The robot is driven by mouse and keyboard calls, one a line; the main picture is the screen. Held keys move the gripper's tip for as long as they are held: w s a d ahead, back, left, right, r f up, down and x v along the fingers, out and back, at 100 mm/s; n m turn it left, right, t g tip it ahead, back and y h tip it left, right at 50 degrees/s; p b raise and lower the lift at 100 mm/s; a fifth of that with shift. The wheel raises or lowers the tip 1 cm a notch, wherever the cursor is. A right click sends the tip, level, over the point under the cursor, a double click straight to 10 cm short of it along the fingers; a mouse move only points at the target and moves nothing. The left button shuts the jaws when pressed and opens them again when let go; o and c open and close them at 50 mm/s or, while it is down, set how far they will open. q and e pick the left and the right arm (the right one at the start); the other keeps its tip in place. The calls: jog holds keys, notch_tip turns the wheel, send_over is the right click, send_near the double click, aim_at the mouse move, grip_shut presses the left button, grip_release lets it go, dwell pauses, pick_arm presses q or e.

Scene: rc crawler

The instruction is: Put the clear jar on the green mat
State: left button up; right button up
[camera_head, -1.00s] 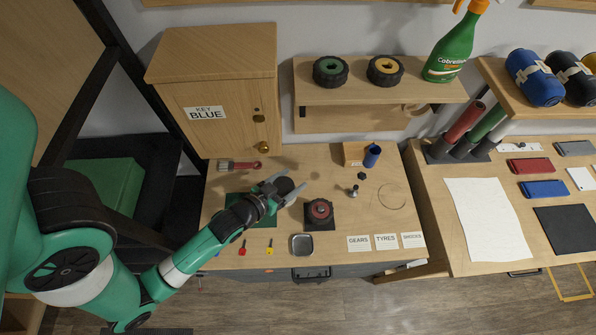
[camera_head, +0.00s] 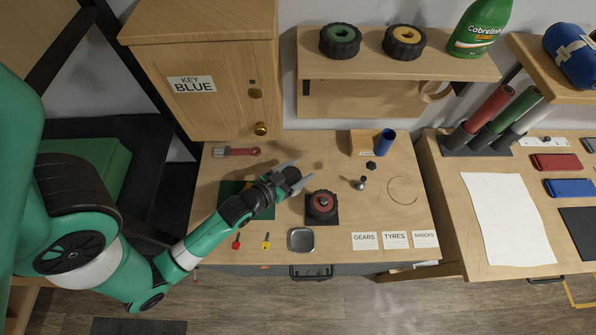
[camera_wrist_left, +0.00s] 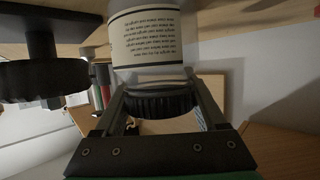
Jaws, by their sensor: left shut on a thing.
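My left gripper (camera_head: 297,174) is shut on the clear jar, one finger on each side of its black ribbed lid (camera_wrist_left: 160,103). In the wrist view the clear jar (camera_wrist_left: 148,76) appears upside down, with a white printed label. Its base is out of frame. The green mat (camera_head: 233,188) lies on the table, partly covered by my left forearm and wrist. The jar appears near the mat's upper right edge; I cannot tell its height above the table. My right gripper is not in view.
A red-and-black wheel part (camera_head: 322,204) stands on a black pad close right of the gripper. A metal tray (camera_head: 301,239), red key (camera_head: 236,241) and yellow key (camera_head: 266,240) lie in front. A red-handled tool (camera_head: 236,152) lies behind. A cabinet (camera_head: 205,80) borders the back left.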

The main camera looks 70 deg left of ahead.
pick_arm(q)
jog(key=o, duration=1.5)
jog(key=shift+f, duration=0.1)
jog(key=b+v, duration=0.1)
jog(key=v, duration=1.1)
